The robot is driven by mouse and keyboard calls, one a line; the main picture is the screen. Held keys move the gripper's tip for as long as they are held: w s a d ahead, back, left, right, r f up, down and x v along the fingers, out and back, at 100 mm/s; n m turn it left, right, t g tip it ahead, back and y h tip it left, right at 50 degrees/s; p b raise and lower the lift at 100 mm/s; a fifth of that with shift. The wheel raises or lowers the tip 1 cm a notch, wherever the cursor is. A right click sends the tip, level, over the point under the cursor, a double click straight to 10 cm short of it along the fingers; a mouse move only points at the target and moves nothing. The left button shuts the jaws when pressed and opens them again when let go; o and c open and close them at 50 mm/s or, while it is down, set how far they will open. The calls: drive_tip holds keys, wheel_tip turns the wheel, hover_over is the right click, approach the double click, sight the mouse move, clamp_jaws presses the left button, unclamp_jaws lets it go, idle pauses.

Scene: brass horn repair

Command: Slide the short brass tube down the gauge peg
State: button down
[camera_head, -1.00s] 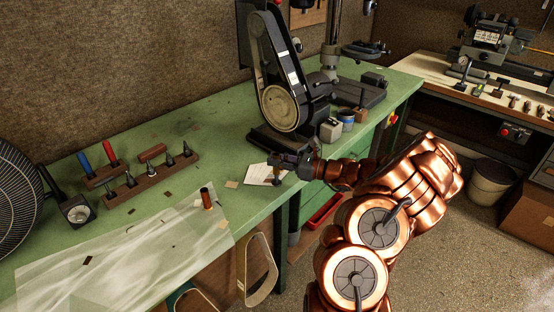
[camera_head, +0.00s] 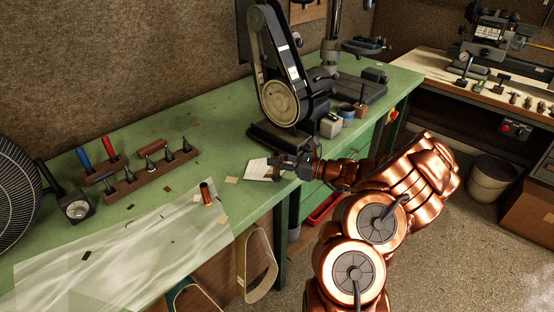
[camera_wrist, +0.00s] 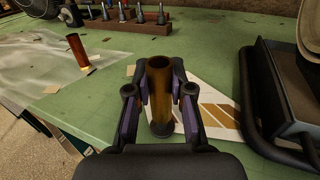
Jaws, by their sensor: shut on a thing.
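My gripper (camera_head: 284,166) is low over the green bench, in front of the belt sander. In the wrist view my gripper (camera_wrist: 160,97) is shut on a short brass tube (camera_wrist: 160,88), which stands upright between the fingers with its open end up. A dark round part (camera_wrist: 162,130) shows at the tube's bottom; I cannot tell whether it is a peg's base or the tube's own end. No peg shows inside the tube. A second, copper-coloured tube (camera_head: 207,193) stands upright on the bench to the left; it also shows in the wrist view (camera_wrist: 77,52).
A white paper (camera_head: 257,169) lies by my gripper. The belt sander (camera_head: 280,103) stands close behind it. A wooden rack (camera_head: 150,174) with several pegs and a dial gauge (camera_head: 76,207) are at the left. A clear sheet (camera_head: 125,260) covers the bench's front left.

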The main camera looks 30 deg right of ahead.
drive_tip(key=shift+f+b, duration=0.4)
drive_tip(key=shift+f, duration=0.6)
drive_tip(key=c, duration=0.9)
unclamp_jaws()
drive_tip(key=shift+c, duration=0.2)
drive_tip(key=v, duration=1.2)
